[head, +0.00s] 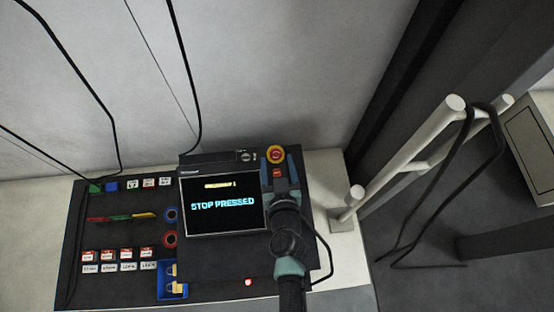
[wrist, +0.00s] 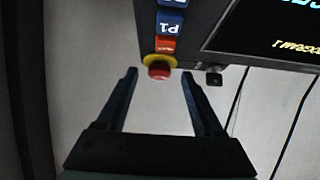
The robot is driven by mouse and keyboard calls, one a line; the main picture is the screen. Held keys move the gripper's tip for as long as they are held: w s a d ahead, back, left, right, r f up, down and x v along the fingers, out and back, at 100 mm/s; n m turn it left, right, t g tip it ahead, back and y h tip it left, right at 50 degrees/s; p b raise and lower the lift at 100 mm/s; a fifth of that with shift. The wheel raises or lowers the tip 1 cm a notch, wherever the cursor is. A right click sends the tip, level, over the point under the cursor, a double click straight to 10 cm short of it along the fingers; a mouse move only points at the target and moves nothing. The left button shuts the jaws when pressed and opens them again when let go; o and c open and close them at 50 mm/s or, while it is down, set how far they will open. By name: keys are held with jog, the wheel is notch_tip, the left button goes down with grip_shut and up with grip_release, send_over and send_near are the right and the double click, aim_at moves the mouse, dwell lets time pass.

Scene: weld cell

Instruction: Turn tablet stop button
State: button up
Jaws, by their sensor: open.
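The tablet (head: 222,204) lies on the dark panel, and its screen reads "STOP PRESSED". The stop button (head: 276,154) is red with a yellow collar and sits at the tablet's upper right corner. In the wrist view the stop button (wrist: 159,71) shows from the side, past and between my fingertips. My gripper (head: 280,167) is open and empty, its fingers pointing at the button from the near side. In the wrist view my gripper (wrist: 159,78) has one finger on each side of the button's line, with no clear contact.
Blue and orange labelled keys (wrist: 170,25) sit beside the button. A white rail (head: 410,150) with a hanging black cable stands at right.

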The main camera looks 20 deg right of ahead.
jog(key=shift+w+d+f, duration=0.1)
jog(key=shift+w+f, duration=0.1)
jog(key=shift+w, duration=0.25)
